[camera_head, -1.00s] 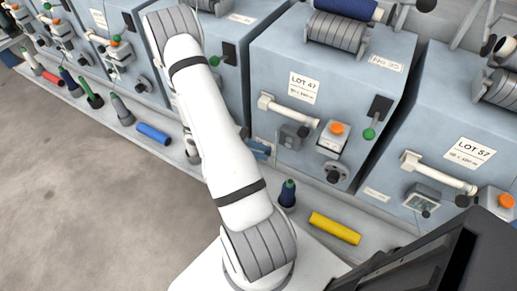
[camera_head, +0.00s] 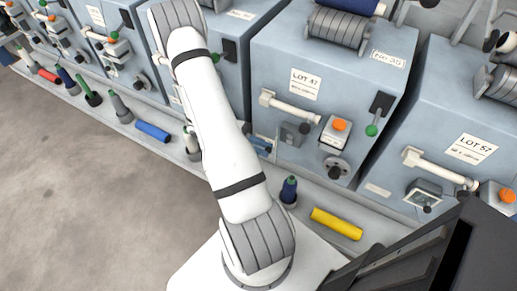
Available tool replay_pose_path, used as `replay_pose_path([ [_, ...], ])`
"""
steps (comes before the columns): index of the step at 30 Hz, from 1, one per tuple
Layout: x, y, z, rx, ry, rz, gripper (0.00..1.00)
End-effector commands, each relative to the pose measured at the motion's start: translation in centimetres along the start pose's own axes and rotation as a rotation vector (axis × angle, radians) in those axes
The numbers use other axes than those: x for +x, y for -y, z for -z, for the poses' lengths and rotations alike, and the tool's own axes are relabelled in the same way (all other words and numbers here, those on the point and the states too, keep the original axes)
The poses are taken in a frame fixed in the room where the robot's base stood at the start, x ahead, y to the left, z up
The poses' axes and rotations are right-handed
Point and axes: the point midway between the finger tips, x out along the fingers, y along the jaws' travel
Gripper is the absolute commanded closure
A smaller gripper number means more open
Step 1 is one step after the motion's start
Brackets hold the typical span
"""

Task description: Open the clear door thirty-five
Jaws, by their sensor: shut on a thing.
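The blue-grey unit (camera_head: 272,60) right of my arm carries a label reading No 35 (camera_head: 388,59) and a tag reading LOT 47 (camera_head: 305,84). A white bar handle (camera_head: 290,107) runs across its front. The front looks shut and opaque; I cannot make out a clear panel. Below the handle are an orange button (camera_head: 339,125), a green-tipped lever (camera_head: 371,130) and a dark round knob (camera_head: 334,172). My white arm rises left of this unit. My gripper does not show; the arm's far end is hidden behind its own links or out of frame.
A yellow cylinder (camera_head: 337,223) and a dark blue spool (camera_head: 289,190) lie and stand on the ledge below. A blue cylinder (camera_head: 153,132) lies further left. A similar unit tagged LOT 57 (camera_head: 470,149) stands at right. The grey floor (camera_head: 80,210) at lower left is clear.

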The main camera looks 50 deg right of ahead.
Motion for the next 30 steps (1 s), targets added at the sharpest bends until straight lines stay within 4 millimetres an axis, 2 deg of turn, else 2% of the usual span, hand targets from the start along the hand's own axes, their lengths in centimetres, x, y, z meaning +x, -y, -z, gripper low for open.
replay_pose_path([
  [27, -0.07, -0.07, -0.05, 0.001, 0.0, -0.005, 1.0],
  [28, -0.07, -0.07, -0.05, 0.001, 0.0, -0.005, 0.8],
  [30, -0.08, -0.06, -0.05, 0.001, 0.0, -0.005, 0.74],
])
